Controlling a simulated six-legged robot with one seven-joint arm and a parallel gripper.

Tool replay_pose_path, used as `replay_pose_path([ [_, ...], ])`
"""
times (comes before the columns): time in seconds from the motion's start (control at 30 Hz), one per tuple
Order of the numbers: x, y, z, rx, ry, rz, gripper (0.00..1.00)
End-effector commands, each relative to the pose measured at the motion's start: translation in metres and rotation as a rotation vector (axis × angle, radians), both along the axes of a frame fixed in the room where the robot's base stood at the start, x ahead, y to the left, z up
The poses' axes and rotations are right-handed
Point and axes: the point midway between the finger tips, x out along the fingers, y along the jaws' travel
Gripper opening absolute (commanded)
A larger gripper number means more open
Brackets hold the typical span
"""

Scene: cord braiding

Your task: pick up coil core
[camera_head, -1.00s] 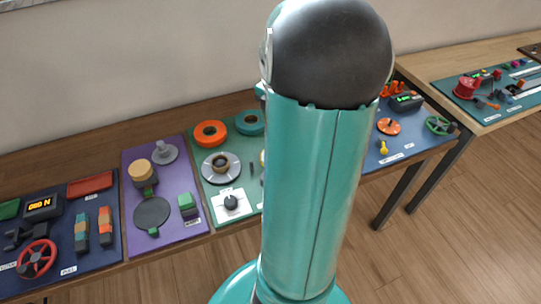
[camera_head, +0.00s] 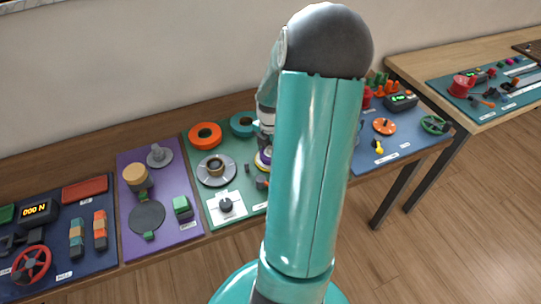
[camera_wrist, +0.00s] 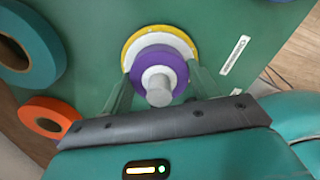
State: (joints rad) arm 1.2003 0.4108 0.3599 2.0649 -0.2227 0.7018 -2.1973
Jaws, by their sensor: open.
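A stepped round piece, which I take to be the coil core (camera_wrist: 172,62), has a purple disc, a white ring and a grey central post. It sits on a yellow-and-white round base (camera_wrist: 133,47) on a green mat. My gripper (camera_wrist: 158,76) is open in the wrist view, with one finger on each side of the piece. I cannot tell whether the fingers touch it. In the head view only a sliver of the purple and yellow piece (camera_head: 262,160) shows beside my arm, which hides the rest and most of my gripper.
An orange ring (camera_wrist: 48,117) and a teal ring (camera_wrist: 28,48) lie on the same green mat (camera_wrist: 95,20). A grey dish with a dark cup-like part (camera_head: 217,169) and a white dial plate (camera_head: 226,206) are nearby. Purple (camera_head: 185,228) and blue boards flank the mat.

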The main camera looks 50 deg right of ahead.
Motion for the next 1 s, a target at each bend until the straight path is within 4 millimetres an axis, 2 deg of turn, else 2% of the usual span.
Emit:
replay_pose_path([
  [0.13, 0.000, 0.000, 0.000, -0.001, -0.001, 0.000, 0.60],
  [0.17, 0.000, 0.000, 0.000, -0.001, -0.001, 0.001, 0.56],
  [0.37, 0.000, 0.000, 0.001, -0.001, -0.001, 0.001, 0.17],
  [0.4, 0.000, 0.000, 0.001, -0.001, -0.001, 0.001, 0.15],
  [0.77, 0.001, -0.001, 0.005, -0.002, -0.002, 0.001, 0.15],
  [1.0, 0.001, -0.001, 0.031, -0.003, -0.004, 0.001, 0.15],
])
